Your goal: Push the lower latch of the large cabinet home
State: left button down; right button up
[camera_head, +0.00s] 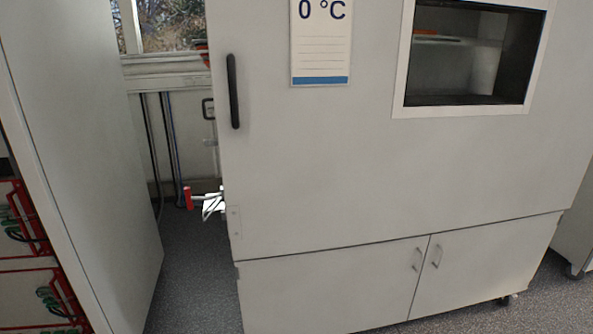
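The large cabinet (330,165) is pale grey and stands in the middle and right of the head view. Its door is marked 0 °C and has a black vertical handle (233,91) and a window. The lower latch (188,198) shows at the cabinet's left edge, below the handle. It has a red upright grip on a metal rod with bright white metal parts beside the cabinet edge. The grip stands out to the left, and its seating is too small to tell. Neither of my grippers is in view.
A tall grey panel (80,150) stands on the left. A strip of speckled floor (190,265) is free between it and the cabinet. Pipes or cables (168,140) run down the wall behind. Red racks (30,260) show at the lower left. Low cabinet doors have two small handles.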

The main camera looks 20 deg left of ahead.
aim_at(187, 190)
jog(key=u, duration=1.45)
